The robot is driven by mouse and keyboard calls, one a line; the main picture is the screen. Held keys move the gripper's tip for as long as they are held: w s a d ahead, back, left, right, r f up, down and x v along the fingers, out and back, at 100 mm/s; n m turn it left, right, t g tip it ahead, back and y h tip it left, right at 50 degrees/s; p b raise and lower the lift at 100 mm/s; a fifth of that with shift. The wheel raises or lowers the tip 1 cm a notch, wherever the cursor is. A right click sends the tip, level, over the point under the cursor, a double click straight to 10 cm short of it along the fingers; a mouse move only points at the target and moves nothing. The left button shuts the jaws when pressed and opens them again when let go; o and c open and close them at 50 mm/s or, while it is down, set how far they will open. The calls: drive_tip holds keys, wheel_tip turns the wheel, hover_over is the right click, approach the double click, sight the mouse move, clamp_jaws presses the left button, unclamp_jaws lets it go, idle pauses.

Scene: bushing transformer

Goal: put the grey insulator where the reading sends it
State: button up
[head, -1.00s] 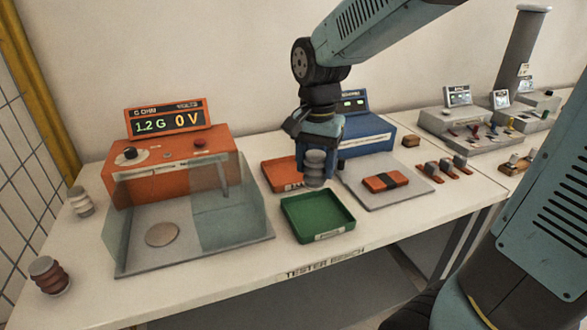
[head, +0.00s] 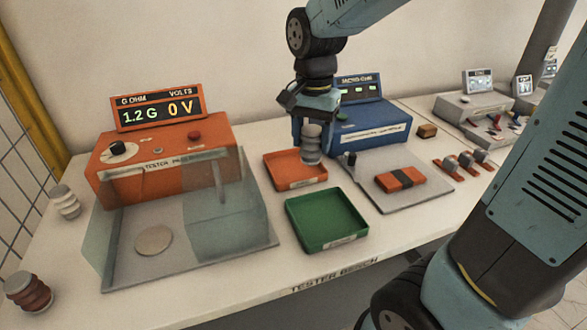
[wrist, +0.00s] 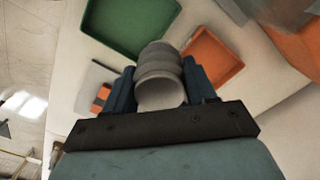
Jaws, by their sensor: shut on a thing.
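In the wrist view the insulator (wrist: 160,70) sits between both fingers. The orange tray (wrist: 213,50) is to its right and the green tray (wrist: 112,30) is to its upper left there. Both trays look empty. The orange tester's display (head: 158,108) reads 1.2 G OHM and 0 VOLTS. I cannot tell how high the insulator is above the bench.
The tester's clear guarded plate (head: 120,278) with a round pad is at left. A blue micro-ohm meter (head: 375,128) stands behind the gripper, with a grey plate (head: 420,200) bearing an orange-black block.

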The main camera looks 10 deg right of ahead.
drive_tip(key=shift+w+d, duration=0.1)
drive_tip(key=shift+d, duration=0.15)
drive_tip(key=shift+w, duration=0.2)
drive_tip(key=w+a+f, duration=0.1)
drive_tip(key=w+f, duration=0.3)
drive_tip(key=w, duration=0.5)
hover_over(295, 169)
drive_tip(key=shift+s+f, duration=0.1)
drive_tip(key=shift+f, duration=4.35)
drive_tip(key=shift+f, duration=0.1)
drive_tip(key=o, duration=1.4)
drive_tip(key=shift+c, duration=0.2)
